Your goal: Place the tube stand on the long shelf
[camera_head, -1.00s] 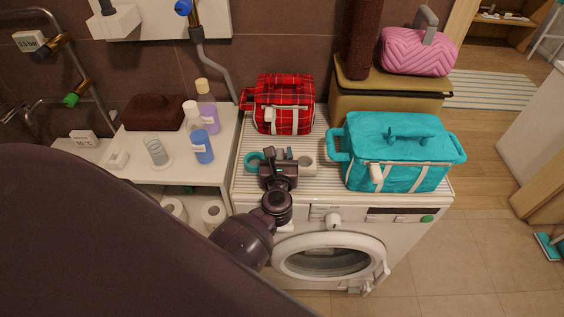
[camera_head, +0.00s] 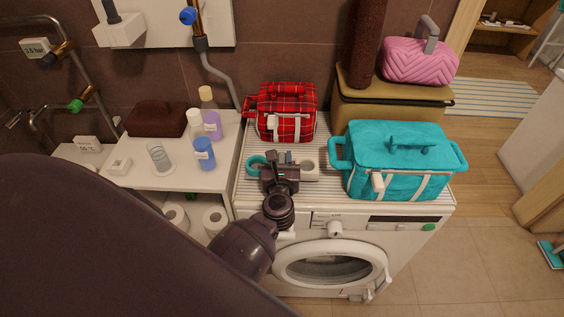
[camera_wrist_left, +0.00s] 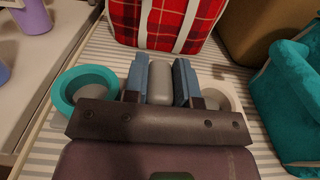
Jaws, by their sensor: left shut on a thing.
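The tube stand (camera_wrist_left: 160,82) shows as a grey middle piece between a teal ring-shaped cup (camera_wrist_left: 82,90) and a pale cup (camera_wrist_left: 222,97). In the head view the teal cup (camera_head: 257,165) and the pale cup (camera_head: 309,169) show on either side of my left gripper (camera_head: 282,158). My left gripper (camera_wrist_left: 160,80) is shut on the grey middle piece with its blue-grey pads. The stand is over the striped top of the washing machine (camera_head: 325,200); I cannot tell whether it touches it. My wrist hides its near part. I cannot tell which surface is the long shelf. My right gripper is not in view.
A red plaid bag (camera_head: 286,113) stands just behind the stand, and a turquoise bag (camera_head: 398,165) stands to its right. A white side table (camera_head: 205,180) with bottles, a glass and a brown box (camera_head: 157,119) is to the left. A tan box (camera_head: 395,100) stands behind.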

